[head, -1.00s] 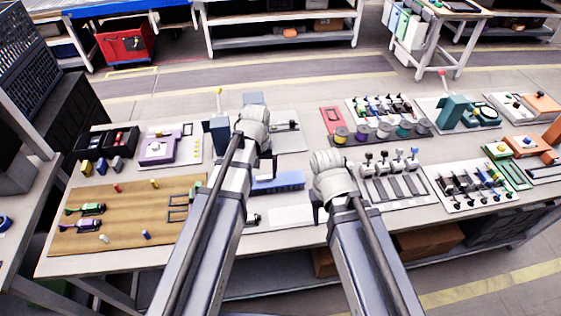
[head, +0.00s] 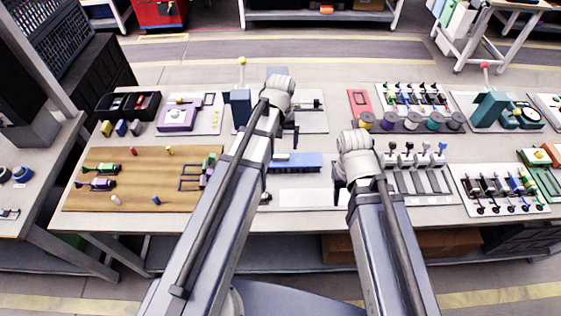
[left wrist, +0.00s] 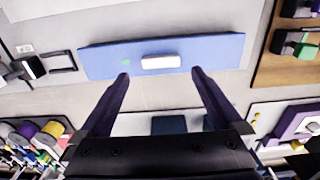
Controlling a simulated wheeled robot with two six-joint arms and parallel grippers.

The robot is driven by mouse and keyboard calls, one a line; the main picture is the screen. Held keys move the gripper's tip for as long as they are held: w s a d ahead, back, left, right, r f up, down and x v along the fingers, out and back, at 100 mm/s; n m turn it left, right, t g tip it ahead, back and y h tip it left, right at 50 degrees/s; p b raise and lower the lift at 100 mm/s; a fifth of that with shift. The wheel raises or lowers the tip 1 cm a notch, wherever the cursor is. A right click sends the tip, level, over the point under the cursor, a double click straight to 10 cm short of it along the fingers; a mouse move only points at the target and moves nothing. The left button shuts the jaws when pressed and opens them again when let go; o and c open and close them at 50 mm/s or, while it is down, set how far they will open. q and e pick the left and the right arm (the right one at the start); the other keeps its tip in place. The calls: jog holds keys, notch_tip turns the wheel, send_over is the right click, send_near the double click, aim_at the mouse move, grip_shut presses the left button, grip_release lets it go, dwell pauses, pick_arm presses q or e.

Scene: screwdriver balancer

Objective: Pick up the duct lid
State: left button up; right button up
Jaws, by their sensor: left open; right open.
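The duct lid appears to be the long blue piece (head: 308,161) near the middle of the table. In the left wrist view this blue lid (left wrist: 105,59) lies flat, with a white block (left wrist: 161,62) on its middle and a small green mark. My left gripper (head: 283,140) is open and empty above the table, by the lid's far side. In the left wrist view its fingertips (left wrist: 160,74) point at the lid, either side of the white block. My right gripper (head: 340,180) is open, to the right of the lid; its fingertips are partly hidden.
A white plate (head: 308,199) lies in front of the lid. A brown board (head: 130,190) with small parts is on the left. Spools (head: 411,121) and a slotted fixture (head: 422,182) stand on the right. A blue-grey block (head: 240,108) stands behind my left arm.

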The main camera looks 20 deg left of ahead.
aim_at(280, 155)
pick_arm(q)
jog(key=shift+f+b, duration=2.6)
jog(key=shift+f, duration=0.05)
pick_arm(e)
jog(key=shift+f, duration=2.7)
jog(key=shift+r, duration=0.1)
pick_arm(q)
jog(key=shift+s+r, duration=0.1)
jog(key=shift+c, duration=0.2)
grip_shut()
